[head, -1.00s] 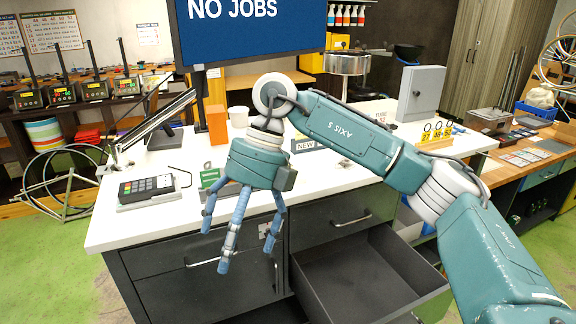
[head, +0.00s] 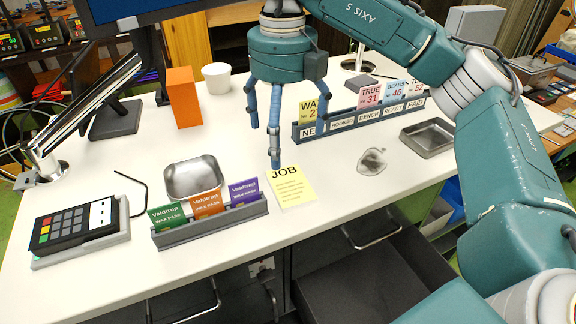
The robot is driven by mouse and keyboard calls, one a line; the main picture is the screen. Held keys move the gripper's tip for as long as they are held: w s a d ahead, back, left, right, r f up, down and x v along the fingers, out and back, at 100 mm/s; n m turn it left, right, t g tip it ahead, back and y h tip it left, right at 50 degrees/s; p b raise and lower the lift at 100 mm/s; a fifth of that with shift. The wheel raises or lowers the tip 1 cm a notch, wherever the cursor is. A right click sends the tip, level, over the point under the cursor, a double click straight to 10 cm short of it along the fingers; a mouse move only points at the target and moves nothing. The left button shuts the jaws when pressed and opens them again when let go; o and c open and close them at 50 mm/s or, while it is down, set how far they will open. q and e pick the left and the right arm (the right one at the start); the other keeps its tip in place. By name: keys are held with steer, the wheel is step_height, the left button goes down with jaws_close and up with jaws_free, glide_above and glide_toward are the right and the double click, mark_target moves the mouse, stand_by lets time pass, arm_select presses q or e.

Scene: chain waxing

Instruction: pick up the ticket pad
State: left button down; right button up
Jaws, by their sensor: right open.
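The ticket pad (head: 291,189) is a pale yellow pad headed "JOB", lying flat on the white counter near its front edge, in the middle of the head view. My right gripper (head: 268,144) points downward with its blue fingers spread open and empty. Its nearest fingertip shows just beyond the pad's far left corner; I cannot tell how high it is above the counter. The pad's face is mostly uncovered. My left gripper is not in view.
A grey rack of Valdtrup cards (head: 211,222) stands left of the pad. A long ticket rack (head: 375,115) stands behind it. A metal dish (head: 193,178), a clear crumpled item (head: 372,161), a metal tray (head: 428,138) and a card terminal (head: 78,226) lie around. An open drawer (head: 375,277) is below.

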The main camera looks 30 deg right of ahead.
glide_above(284, 186)
steer(key=f, duration=0.4)
steer(key=shift+w+d+f+p, duration=0.15)
steer(key=shift+d+f+p, duration=0.05)
steer(key=shift+d+p, duration=0.15)
steer(key=shift+f, duration=0.3)
steer(key=f+p, duration=0.1)
steer(key=f, duration=0.1)
steer(key=f+p, duration=0.1)
steer(key=f, duration=0.1)
steer(key=shift+a+f+p, duration=0.1)
steer(key=shift+a+p, duration=0.25)
steer(key=shift+a, duration=0.05)
steer(key=shift+f, duration=0.55)
steer(key=c, duration=0.4)
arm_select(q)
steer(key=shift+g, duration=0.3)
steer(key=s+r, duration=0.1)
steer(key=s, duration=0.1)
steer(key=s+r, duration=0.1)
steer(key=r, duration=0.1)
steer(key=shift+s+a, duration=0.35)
arm_select(e)
steer(key=c, duration=0.8)
